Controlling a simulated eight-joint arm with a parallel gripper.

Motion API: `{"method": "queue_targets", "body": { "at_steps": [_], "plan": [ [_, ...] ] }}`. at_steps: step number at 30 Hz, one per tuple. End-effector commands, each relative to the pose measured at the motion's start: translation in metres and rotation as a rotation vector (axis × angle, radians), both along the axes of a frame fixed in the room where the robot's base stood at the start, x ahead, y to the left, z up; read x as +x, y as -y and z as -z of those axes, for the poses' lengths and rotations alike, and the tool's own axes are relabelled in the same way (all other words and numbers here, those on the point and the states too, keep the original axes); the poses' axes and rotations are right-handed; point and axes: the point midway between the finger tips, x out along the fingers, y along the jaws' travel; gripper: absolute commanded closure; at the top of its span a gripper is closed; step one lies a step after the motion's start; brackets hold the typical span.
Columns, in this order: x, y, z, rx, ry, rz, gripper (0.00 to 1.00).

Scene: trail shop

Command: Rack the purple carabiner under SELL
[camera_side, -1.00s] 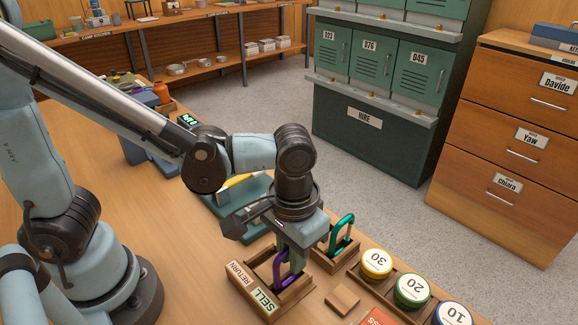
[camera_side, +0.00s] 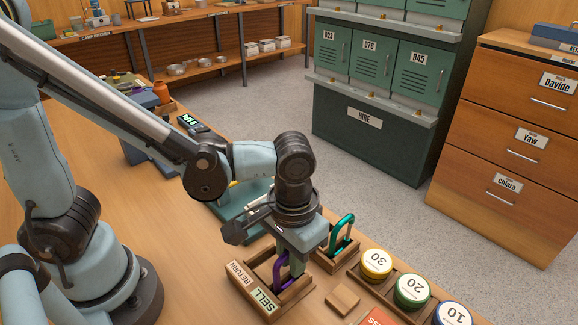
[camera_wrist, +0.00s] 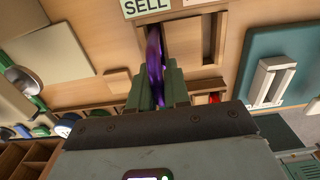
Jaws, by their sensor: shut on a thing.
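The purple carabiner (camera_side: 281,272) stands upright in the wooden rack (camera_side: 296,294), on the side nearest the SELL label (camera_side: 266,300). My gripper (camera_side: 292,262) is shut on it from above, with the fingers down at the rack. In the wrist view the purple carabiner (camera_wrist: 155,58) is between my gripper's fingers (camera_wrist: 157,88), in line with the SELL label (camera_wrist: 146,7). The RETURN label (camera_side: 236,274) is on the rack's left part. The fingers hide part of the carabiner, and I cannot tell whether its lower end touches the rack floor.
A teal carabiner (camera_side: 342,232) stands in a small wooden holder (camera_side: 333,265) just behind the rack. A wooden block (camera_side: 342,300) lies to the right, beside a tray of round tins (camera_side: 377,263). A teal device (camera_side: 234,212) sits behind my gripper.

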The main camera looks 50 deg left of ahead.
Motion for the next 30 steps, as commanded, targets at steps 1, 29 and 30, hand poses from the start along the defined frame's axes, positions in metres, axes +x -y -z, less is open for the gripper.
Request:
{"method": "queue_targets", "body": {
  "at_steps": [1, 29, 30],
  "plan": [
    [0.0000, 0.0000, 0.0000, 0.000, 0.000, 0.000, 1.00],
    [0.0000, 0.0000, 0.0000, 0.000, 0.000, 0.000, 0.28],
    [0.0000, 0.0000, 0.0000, 0.000, 0.000, 0.000, 0.28]
  ]
}}
